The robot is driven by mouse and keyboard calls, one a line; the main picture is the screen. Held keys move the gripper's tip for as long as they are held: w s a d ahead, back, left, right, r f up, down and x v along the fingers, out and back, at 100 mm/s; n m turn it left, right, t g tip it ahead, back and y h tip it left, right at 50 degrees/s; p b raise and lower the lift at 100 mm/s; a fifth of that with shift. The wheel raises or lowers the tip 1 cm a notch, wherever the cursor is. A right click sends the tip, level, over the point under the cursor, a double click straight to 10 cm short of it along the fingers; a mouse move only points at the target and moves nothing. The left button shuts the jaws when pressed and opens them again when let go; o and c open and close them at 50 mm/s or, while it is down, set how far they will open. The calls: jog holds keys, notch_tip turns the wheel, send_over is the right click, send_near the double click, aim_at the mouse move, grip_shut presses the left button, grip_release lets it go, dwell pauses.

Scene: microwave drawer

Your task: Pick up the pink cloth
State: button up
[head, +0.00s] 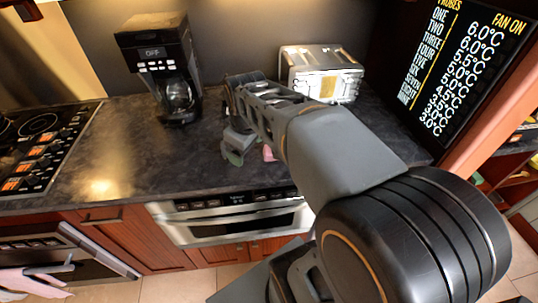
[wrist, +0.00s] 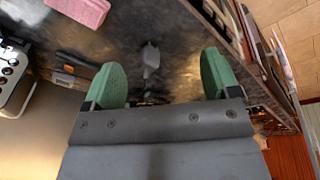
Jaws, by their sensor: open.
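A pink folded cloth or block (head: 268,153) lies on the dark countertop (head: 110,165), just right of my gripper in the head view. In the wrist view the pink piece (wrist: 80,10) shows at the top left, cut by the picture edge, outside my fingers. Another pink cloth (head: 30,283) hangs over the oven handle at the lower left of the head view. My gripper (head: 233,152) is above the counter; in the wrist view its green fingertips (wrist: 163,78) are spread wide. A small grey object (wrist: 150,58) shows between them; I see nothing held.
A coffee maker (head: 160,70) and a silver toaster (head: 322,72) stand at the back. A microwave drawer (head: 240,215) is under the counter's front edge. A stove (head: 40,140) is at left. A dark, orange-marked item (wrist: 78,62) lies on the counter.

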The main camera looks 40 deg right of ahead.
jog(key=shift+o, duration=0.9)
jog(key=w+d+n+g, duration=0.1)
jog(key=w+d+n, duration=0.2)
jog(key=w+d, duration=0.1)
jog(key=shift+d+b, duration=0.35)
jog(key=shift+d, duration=0.55)
jog(key=w+d+f+n+g, duration=0.1)
jog(key=w+d+n, duration=0.25)
jog(key=d, duration=0.35)
jog(key=shift+n, duration=0.75)
jog(key=f, duration=0.5)
jog(key=f+b, duration=0.1)
jog(key=f, duration=0.1)
jog(key=shift+s+d+f, duration=0.15)
jog(key=shift+d+f, duration=0.15)
jog(key=shift+f, duration=0.05)
jog(key=shift+s+f+p, duration=0.1)
jog(key=shift+f+p, duration=0.2)
jog(key=shift+f, duration=2.75)
jog(key=c, duration=1)
jog(key=shift+r, duration=0.1)
